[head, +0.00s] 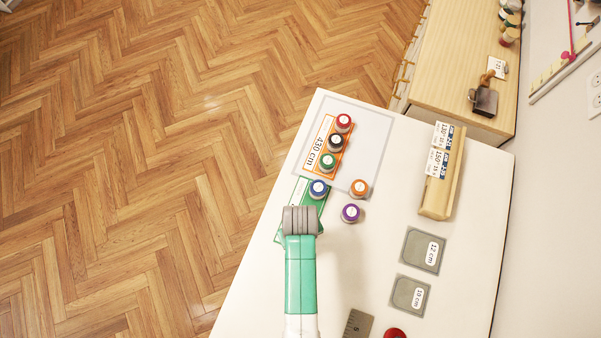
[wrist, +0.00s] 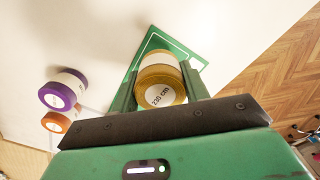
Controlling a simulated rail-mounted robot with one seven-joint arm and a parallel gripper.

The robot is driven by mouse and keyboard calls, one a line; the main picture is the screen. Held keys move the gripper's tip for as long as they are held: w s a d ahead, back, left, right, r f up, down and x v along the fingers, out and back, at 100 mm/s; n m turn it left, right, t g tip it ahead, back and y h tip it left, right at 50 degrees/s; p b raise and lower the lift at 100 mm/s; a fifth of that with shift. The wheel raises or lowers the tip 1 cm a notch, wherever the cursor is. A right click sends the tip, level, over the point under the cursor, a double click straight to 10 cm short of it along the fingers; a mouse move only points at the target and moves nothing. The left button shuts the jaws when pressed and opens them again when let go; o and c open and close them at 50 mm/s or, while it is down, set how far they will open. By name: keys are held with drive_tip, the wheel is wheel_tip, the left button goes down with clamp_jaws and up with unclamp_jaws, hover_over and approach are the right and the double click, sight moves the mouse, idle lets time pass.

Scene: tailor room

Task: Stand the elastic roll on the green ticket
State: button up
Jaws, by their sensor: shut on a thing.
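My gripper (wrist: 160,78) is shut on a yellow roll with a white band and a "230 cm" top label (wrist: 158,92), gripped by its sides between the two fingers. The green ticket (wrist: 182,45) lies beyond and below the roll in the wrist view. I cannot tell whether the roll's base touches it. In the head view the green ticket (head: 299,190) is partly covered by my gripper (head: 300,220), which also hides the held roll. A blue-topped roll (head: 318,189) stands at the ticket's upper end in the head view.
An orange ticket (head: 320,150) bears red, black and green rolls in a row. Orange (head: 359,187) and purple (head: 350,212) rolls stand close on the right. A wooden tray (head: 440,195) and two grey squares are farther right. The table's left edge is near the green ticket.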

drive_tip(key=shift+w+a+f, duration=0.1)
drive_tip(key=shift+w+f, duration=0.05)
drive_tip(key=shift+f, duration=0.7)
drive_tip(key=shift+w+a+f, duration=0.1)
drive_tip(key=shift+f, duration=0.75)
drive_tip(key=o, duration=1)
drive_tip(key=shift+f, duration=0.1)
wheel_tip(320, 180, up, 12)
drive_tip(key=shift+r+p, duration=0.1)
drive_tip(key=shift+p, duration=0.35)
